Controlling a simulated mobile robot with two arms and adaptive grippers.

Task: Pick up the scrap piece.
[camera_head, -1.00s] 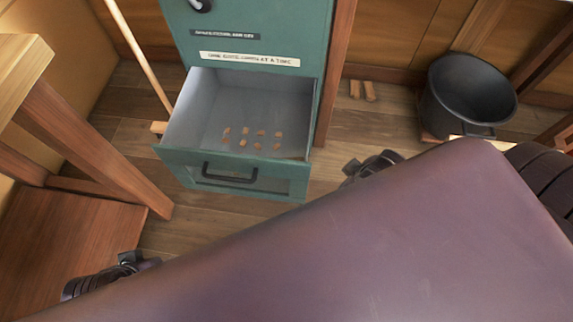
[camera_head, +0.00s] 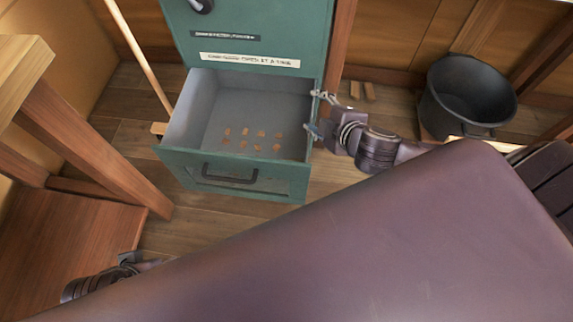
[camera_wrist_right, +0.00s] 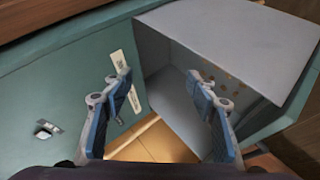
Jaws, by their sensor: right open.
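Which thing is the scrap piece I cannot tell for sure. Two short wood offcuts (camera_head: 369,91) lie on the floor right of the green cabinet, and several small copper-brown bits (camera_head: 244,133) lie in rows in its open drawer (camera_head: 210,100). The bits also show in the right wrist view (camera_wrist_right: 222,84). My right gripper (camera_head: 317,112) is open and empty at the drawer's right side, its fingers pointing left; the same open fingers frame the right wrist view (camera_wrist_right: 160,78). My left gripper (camera_head: 128,258) is low at left, partly hidden, its jaws unclear.
The green cabinet (camera_head: 262,25) carries two labels. A black bucket (camera_head: 470,95) stands at the right. A wooden post (camera_head: 338,60) is right of the cabinet. A wooden bench leg (camera_head: 95,150) stands at left. Some plank floor (camera_head: 190,225) is clear in front of the drawer.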

